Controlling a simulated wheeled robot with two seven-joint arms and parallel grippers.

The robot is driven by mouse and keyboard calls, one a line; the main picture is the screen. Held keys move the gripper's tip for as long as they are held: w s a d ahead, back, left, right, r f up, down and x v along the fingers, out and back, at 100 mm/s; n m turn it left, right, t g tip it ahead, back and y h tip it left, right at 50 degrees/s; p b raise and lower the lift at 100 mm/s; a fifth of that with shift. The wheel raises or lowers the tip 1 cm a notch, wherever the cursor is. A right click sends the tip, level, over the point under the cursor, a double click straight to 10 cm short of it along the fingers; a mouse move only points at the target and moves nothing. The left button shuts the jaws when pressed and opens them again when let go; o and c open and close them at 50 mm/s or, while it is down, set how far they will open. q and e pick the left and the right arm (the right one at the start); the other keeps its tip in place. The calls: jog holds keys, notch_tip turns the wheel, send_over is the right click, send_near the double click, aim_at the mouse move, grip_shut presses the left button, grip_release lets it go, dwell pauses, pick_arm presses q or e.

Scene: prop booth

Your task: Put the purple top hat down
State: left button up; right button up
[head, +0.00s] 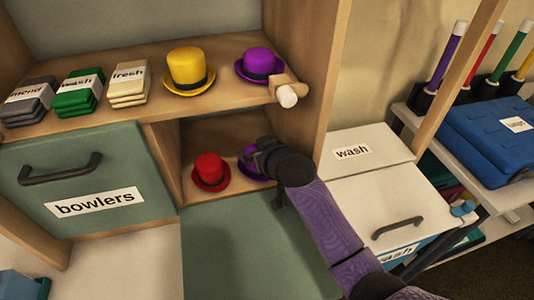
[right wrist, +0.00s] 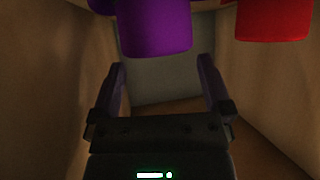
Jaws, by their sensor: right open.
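A purple hat (head: 246,168) stands in the lower cubby, mostly hidden behind my right gripper in the head view. In the right wrist view the purple hat (right wrist: 155,28) shows a straight-sided crown with a flat end, at the top of the picture, beyond the fingers. My right gripper (head: 254,157) reaches into the cubby; in its wrist view the gripper (right wrist: 162,78) has its two fingers wide apart with nothing between them. Another purple hat (head: 260,62), rounded with a dark band, sits on the upper shelf. My left gripper is not in view.
A red hat (head: 210,169) stands left of the purple one in the cubby. A yellow hat (head: 190,69) and folded cloths (head: 80,93) are on the upper shelf. A wooden peg (head: 286,94) juts out above my gripper. The "bowlers" drawer (head: 90,165) is left of the cubby.

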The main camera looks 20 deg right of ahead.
jog(key=p+v, duration=0.5)
jog(key=v, duration=0.7)
jog(key=shift+r, duration=0.2)
